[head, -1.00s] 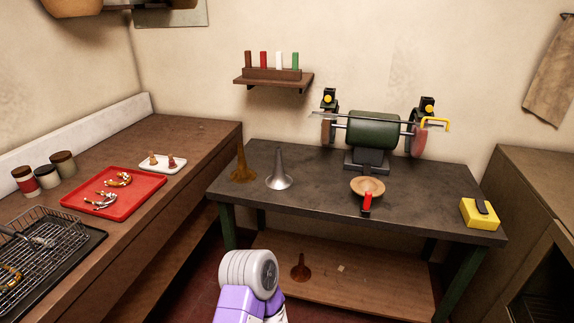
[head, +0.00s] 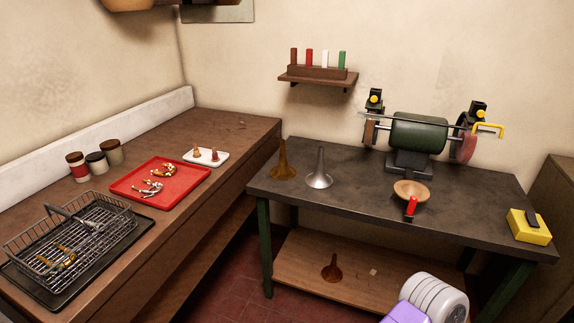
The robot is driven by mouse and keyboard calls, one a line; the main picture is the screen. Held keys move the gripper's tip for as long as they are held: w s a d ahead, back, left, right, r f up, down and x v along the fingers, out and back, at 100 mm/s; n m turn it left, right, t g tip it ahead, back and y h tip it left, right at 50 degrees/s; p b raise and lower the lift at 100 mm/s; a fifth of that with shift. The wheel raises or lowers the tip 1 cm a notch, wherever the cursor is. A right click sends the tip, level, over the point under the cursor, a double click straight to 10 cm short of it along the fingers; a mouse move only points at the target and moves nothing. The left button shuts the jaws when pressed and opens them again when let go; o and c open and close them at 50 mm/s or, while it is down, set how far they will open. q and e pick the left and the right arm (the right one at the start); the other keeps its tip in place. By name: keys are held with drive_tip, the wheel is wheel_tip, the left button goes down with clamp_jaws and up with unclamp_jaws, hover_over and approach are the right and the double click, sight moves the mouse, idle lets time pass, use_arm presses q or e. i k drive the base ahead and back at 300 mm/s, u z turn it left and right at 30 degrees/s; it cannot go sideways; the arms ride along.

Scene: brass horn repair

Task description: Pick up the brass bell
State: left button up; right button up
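A brass-coloured bell (head: 283,163) stands flared end down on the dark workbench (head: 357,181), near its left end. A silver bell (head: 319,172) stands the same way just right of it. A darker, copper-brown bell (head: 332,270) stands on the lower wooden shelf (head: 300,277) under the bench. Part of one of my arms shows at the bottom right, well away from the bells. Neither gripper is in view.
A bench grinder (head: 418,135), a wooden bowl (head: 408,188) with a red-handled tool and a yellow box (head: 529,226) occupy the bench's middle and right. The left counter holds a red tray (head: 130,196) and a wire basket (head: 30,229). Red floor shows between counter and bench.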

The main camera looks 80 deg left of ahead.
sight(282, 171)
drive_tip(key=k, duration=1.15)
drive_tip(key=u, duration=1.95)
drive_tip(key=i, duration=1.3)
drive_tip(key=z, duration=0.05)
